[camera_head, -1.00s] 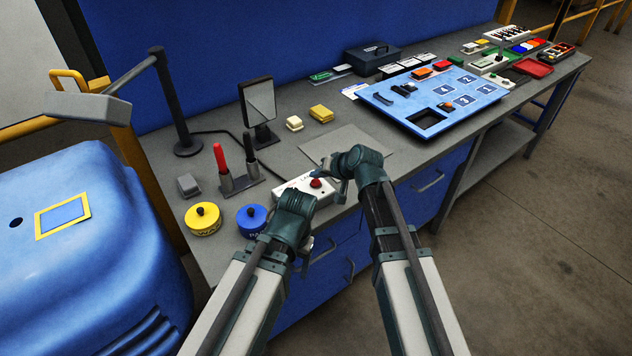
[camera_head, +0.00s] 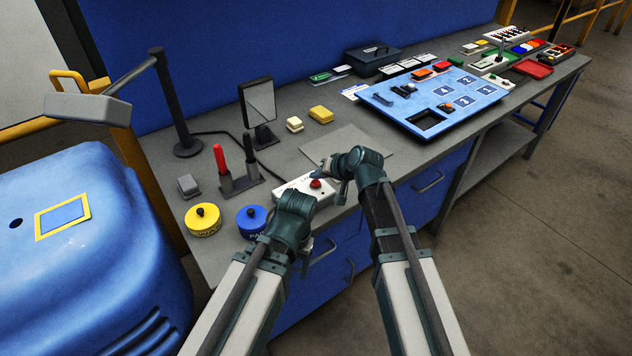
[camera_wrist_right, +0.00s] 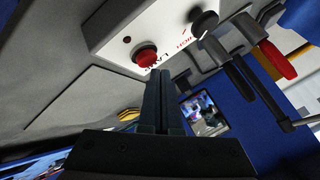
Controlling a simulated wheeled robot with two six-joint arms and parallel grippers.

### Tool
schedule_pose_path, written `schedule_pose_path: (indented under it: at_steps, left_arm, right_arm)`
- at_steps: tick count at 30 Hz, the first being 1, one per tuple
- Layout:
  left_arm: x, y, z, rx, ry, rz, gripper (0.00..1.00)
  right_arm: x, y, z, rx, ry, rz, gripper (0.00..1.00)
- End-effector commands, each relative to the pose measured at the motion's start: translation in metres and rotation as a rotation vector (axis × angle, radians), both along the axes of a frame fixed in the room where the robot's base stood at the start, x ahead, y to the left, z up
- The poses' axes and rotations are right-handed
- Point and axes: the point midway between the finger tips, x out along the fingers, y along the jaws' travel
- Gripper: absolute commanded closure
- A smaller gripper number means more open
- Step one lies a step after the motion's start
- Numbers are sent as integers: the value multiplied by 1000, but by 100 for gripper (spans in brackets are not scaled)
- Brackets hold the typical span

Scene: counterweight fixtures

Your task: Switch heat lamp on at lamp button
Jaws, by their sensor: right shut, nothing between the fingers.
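A white control box (camera_head: 294,186) with a red button (camera_head: 316,183) sits near the bench's front edge, partly hidden by my left arm. In the right wrist view the box (camera_wrist_right: 108,25) shows the red button (camera_wrist_right: 145,56) and a black knob (camera_wrist_right: 204,24). My right gripper (camera_head: 334,168) is just beside the box. Its shut, empty fingers (camera_wrist_right: 163,74) appear next to the button in the wrist view; contact cannot be told. A lamp with a grey head (camera_head: 88,106) stands on a black post at the left. My left gripper's fingers are largely hidden below its wrist.
Yellow (camera_head: 202,222) and blue (camera_head: 251,222) round weights stand left of the box. A red-handled tool (camera_head: 220,160) and a dark one stand in a holder behind them. A mirror-like panel (camera_head: 259,104) stands further back. A grey mat (camera_head: 350,145) lies bare behind my right gripper.

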Motion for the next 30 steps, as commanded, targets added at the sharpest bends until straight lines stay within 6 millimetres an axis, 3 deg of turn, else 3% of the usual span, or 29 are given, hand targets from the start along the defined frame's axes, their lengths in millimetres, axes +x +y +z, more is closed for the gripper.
schedule_pose_path:
  at_steps: [30]
  left_arm:
    - [0,0,-9,0,0,0,29]
  right_arm:
    - [0,0,-9,0,0,0,100]
